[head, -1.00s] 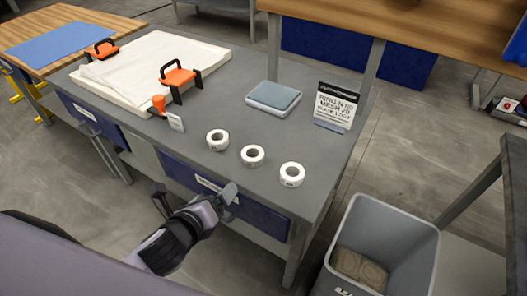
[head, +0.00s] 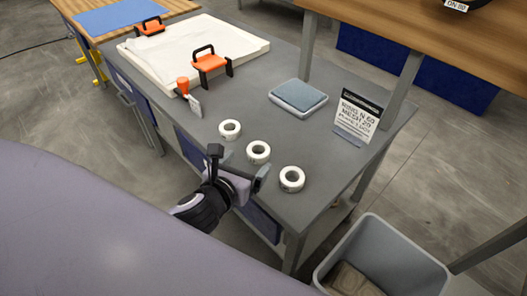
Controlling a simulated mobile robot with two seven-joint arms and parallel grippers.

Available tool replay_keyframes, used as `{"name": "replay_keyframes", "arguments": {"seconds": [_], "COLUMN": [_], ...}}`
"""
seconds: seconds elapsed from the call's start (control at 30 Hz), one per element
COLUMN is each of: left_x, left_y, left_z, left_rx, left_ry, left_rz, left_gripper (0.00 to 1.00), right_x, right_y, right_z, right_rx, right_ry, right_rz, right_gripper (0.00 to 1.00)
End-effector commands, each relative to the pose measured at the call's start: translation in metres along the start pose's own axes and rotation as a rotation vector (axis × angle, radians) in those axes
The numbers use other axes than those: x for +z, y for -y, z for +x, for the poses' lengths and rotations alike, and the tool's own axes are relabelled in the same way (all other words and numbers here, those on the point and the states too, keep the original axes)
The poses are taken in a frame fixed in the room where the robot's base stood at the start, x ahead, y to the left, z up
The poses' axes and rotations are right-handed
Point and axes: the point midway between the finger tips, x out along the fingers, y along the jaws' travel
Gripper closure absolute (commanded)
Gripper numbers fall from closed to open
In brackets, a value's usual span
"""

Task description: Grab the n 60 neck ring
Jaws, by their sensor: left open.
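Three white neck rings stand in a slanting row on the grey table near its front edge: a left ring (head: 230,129), a middle ring (head: 258,152) and a right ring (head: 292,179). Their markings are too small to read, so I cannot tell which is N 60. A sign card (head: 358,116) on the table reads "RING N 60" at the top. My left gripper (head: 238,168) is open and empty at the table's front edge, just in front of the left and middle rings. My right gripper is out of view.
The grey table (head: 270,60) also holds a blue-grey stack of pads (head: 298,95), a white cloth-covered tray (head: 185,50), an orange-handled clamp tool (head: 210,65) and an orange-topped scraper (head: 188,95). A grey bin (head: 385,250) stands on the floor at the right.

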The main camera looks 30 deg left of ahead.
Motion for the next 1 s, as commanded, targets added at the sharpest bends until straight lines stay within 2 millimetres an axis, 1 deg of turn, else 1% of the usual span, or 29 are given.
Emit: {"name": "replay_keyframes", "arguments": {"seconds": [0.27, 0.5, 0.6, 0.7, 0.93, 0.97, 1.0], "left_x": [-0.001, -0.003, -0.003, -0.003, -0.003, -0.003, -0.003], "left_y": [-0.001, -0.004, -0.004, -0.004, -0.004, -0.004, -0.004], "left_z": [0.024, 0.054, 0.064, 0.069, 0.069, 0.069, 0.069], "left_rx": [0.001, 0.001, 0.000, 0.000, -0.001, -0.001, -0.001], "left_ry": [0.000, 0.000, 0.000, 0.000, 0.000, 0.000, 0.000], "left_rz": [-0.002, -0.005, -0.004, -0.004, -0.003, -0.003, -0.003], "left_gripper": [0.11, 0.11, 0.11, 0.11, 0.11, 0.18, 0.31], "right_x": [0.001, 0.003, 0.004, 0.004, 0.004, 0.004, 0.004], "right_y": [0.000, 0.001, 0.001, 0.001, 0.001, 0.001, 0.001], "right_z": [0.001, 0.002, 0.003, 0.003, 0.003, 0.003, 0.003], "right_rx": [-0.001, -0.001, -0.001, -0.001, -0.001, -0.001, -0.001], "right_ry": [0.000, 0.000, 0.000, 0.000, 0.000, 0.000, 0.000], "right_rz": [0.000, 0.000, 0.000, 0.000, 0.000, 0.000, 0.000], "right_gripper": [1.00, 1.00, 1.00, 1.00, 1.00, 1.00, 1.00]}}
